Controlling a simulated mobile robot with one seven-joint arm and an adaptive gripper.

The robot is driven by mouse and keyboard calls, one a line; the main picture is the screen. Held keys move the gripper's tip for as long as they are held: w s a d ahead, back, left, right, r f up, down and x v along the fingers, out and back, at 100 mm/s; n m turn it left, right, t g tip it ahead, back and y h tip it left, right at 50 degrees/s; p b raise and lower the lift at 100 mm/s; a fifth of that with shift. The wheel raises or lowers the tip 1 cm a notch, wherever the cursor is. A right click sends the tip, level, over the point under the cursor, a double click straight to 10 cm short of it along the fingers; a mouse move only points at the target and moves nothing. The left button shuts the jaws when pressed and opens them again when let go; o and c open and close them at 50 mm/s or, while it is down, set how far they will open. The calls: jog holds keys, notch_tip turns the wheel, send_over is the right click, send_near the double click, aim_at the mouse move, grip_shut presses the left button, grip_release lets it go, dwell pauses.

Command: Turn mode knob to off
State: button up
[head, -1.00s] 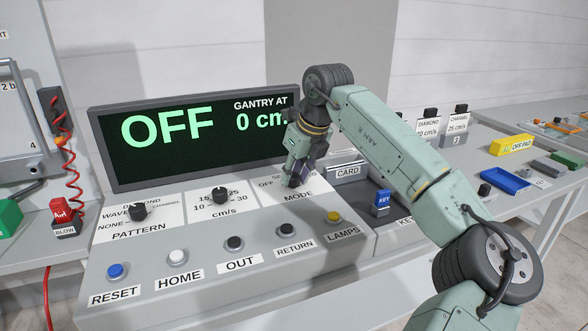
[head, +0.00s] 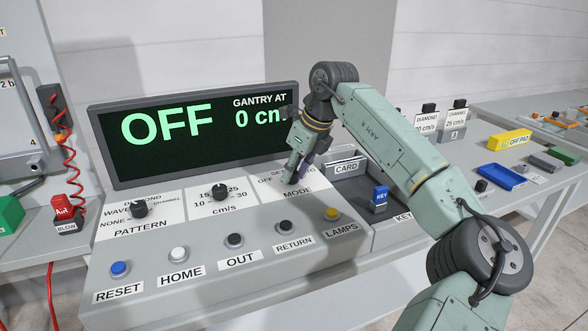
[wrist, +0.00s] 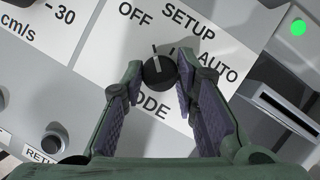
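The black mode knob (wrist: 160,70) sits on the white panel labelled OFF, SETUP and AUTO. Its white pointer line points up and slightly left, toward OFF. My gripper (wrist: 161,75) is open in the wrist view, with one finger on each side of the knob and a small gap showing at both sides. In the head view my gripper (head: 299,170) is just above the mode panel (head: 270,188) and hides most of the knob. The display (head: 195,135) reads OFF and GANTRY AT 0 cm.
The pattern knob (head: 138,209) and speed knob (head: 220,191) stand to the left. A card slot (head: 346,168) and blue key (head: 380,196) are to the right.

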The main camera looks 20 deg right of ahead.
jog(key=o, duration=0.4)
jog(key=shift+o, duration=0.2)
jog(key=v, duration=1.2)
jog(key=shift+a, duration=0.1)
